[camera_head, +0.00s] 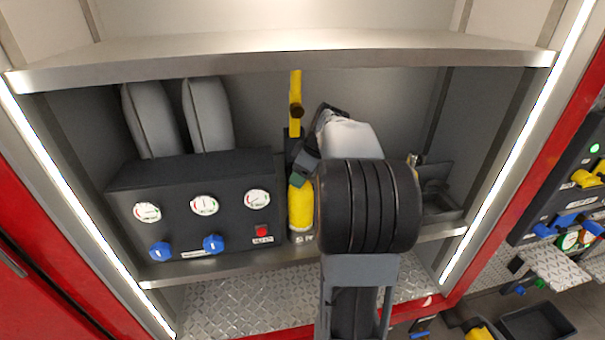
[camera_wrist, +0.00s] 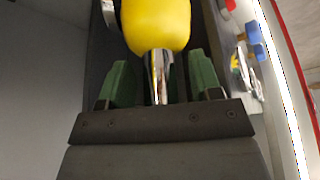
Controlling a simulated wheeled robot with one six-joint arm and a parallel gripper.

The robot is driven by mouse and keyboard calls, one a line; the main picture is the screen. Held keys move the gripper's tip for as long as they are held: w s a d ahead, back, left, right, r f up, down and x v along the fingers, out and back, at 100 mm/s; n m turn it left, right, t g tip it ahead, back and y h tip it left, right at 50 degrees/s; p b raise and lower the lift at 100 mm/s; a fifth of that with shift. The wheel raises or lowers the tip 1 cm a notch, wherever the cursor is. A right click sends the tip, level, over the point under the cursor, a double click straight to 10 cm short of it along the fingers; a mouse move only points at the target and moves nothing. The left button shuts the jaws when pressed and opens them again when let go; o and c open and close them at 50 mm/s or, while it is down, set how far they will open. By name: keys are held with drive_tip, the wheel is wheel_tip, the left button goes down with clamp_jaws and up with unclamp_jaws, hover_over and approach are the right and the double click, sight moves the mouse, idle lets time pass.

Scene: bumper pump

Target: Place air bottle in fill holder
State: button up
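The yellow air bottle (camera_head: 300,208) stands upright beside the right end of the gauge panel, at a narrow dark holder with a yellow bar (camera_head: 295,90) above it. In the wrist view the bottle's yellow body (camera_wrist: 157,22) and chrome neck (camera_wrist: 157,75) show. My gripper (camera_head: 303,177) is at the bottle's top. In the wrist view its green fingers (camera_wrist: 162,85) stand on either side of the neck, with visible gaps, so it is open around the neck. My arm hides part of the bottle's right side, and how fully it sits in the holder is unclear.
The gauge panel (camera_head: 200,215) with blue knobs and a red switch is on the left, two grey padded shapes (camera_head: 180,115) behind it. A shelf (camera_head: 290,52) runs overhead. A dark bracket (camera_head: 440,205) is at the right. Lit side posts bound the compartment.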

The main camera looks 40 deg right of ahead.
drive_tip(key=shift+r, duration=0.3)
drive_tip(key=shift+s+d+r, duration=0.1)
drive_tip(key=shift+s+r, duration=0.05)
drive_tip(key=shift+r, duration=0.1)
drive_tip(key=v, duration=0.6)
drive_tip(key=s+a+f+m+h, duration=0.1)
drive_tip(key=s+a+m, duration=0.1)
drive_tip(key=a, duration=0.5)
drive_tip(key=s+a+f+m, duration=0.1)
drive_tip(key=s+a+f, duration=0.1)
drive_tip(key=a, duration=0.5)
drive_tip(key=s+a+f+m+h, duration=0.1)
drive_tip(key=s+a+f+m, duration=0.2)
drive_tip(key=s+a+f, duration=0.4)
drive_tip(key=shift+s+a+f+t+b, duration=0.2)
drive_tip(key=shift+s+a+t+b, duration=0.25)
drive_tip(key=shift+s+a, duration=0.5)
